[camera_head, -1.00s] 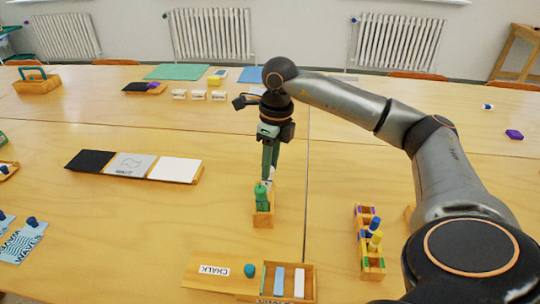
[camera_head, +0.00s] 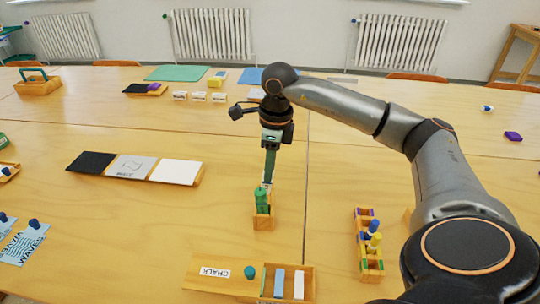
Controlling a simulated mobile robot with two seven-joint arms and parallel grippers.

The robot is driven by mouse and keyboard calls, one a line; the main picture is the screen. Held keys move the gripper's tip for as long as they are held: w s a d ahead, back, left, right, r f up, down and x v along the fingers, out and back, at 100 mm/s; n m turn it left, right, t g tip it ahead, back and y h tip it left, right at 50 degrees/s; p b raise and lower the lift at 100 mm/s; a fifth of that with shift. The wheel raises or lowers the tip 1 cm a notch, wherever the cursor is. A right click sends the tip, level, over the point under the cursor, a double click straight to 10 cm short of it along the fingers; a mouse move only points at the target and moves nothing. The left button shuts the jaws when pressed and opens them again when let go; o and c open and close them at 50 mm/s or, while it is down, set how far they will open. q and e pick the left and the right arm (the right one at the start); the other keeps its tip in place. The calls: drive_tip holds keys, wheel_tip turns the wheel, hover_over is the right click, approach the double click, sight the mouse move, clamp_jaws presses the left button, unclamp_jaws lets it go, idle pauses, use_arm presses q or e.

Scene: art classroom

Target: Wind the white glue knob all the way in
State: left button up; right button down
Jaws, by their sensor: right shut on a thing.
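A small wooden holder (camera_head: 263,223) stands near the middle of the table with a green glue tube (camera_head: 262,199) upright in it. A small white part, which looks like the white glue knob (camera_head: 266,187), shows just behind the green tube. My right gripper (camera_head: 268,180) points straight down over the back of the holder, its fingers shut on the white knob. The fingers and the green tube hide most of the knob, so how far it is wound in cannot be seen. My left gripper is not in view.
A chalk box (camera_head: 224,286) with its lid label lies at the front. A wooden rack (camera_head: 372,266) with coloured pieces stands to the right. A board with black, grey and white panels (camera_head: 136,181) lies left. The table around the holder is clear.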

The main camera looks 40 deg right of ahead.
drive_tip(key=c, duration=0.6)
unclamp_jaws()
wheel_tip(320, 180, up, 12)
drive_tip(key=p, duration=0.2)
drive_tip(key=shift+s+d+r, duration=0.25)
drive_tip(key=shift+s+d, duration=0.1)
drive_tip(key=shift+d, duration=0.05)
